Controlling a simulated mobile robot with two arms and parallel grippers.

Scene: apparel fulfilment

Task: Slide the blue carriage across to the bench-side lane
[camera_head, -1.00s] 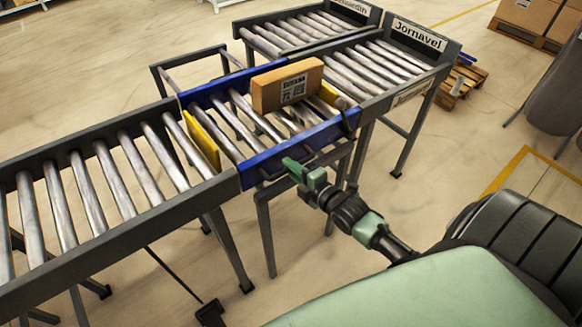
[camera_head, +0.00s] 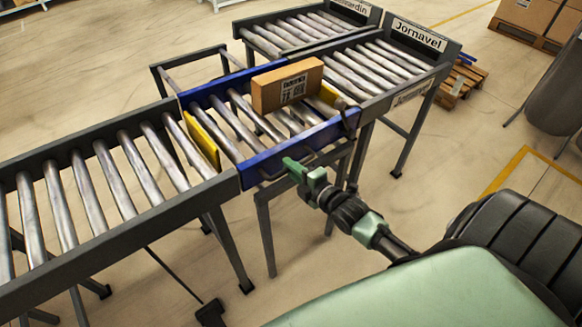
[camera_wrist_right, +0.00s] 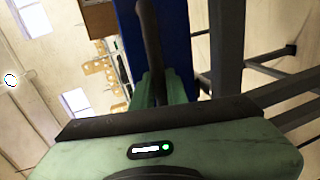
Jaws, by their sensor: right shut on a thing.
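The blue carriage (camera_head: 290,146) is a short roller section with blue side rails. It lines up with the Jornavel lane (camera_head: 375,65) at its right and the long roller conveyor (camera_head: 90,195) at its left. A brown labelled box (camera_head: 287,86) stands on its rollers, between yellow end plates (camera_head: 202,140). My right gripper (camera_head: 291,165) is at the carriage's near side, shut on its dark handle, which shows in the wrist view (camera_wrist_right: 149,45). The blue rail (camera_wrist_right: 175,35) is close beside the fingers there. My left gripper is out of view.
A second roller lane (camera_head: 290,35) lies beyond the Jornavel lane. The grey cross frame (camera_head: 165,78) extends behind the carriage toward that lane's side, with no box on it. A pallet (camera_head: 462,82) stands at the right. The floor around the legs is mostly open.

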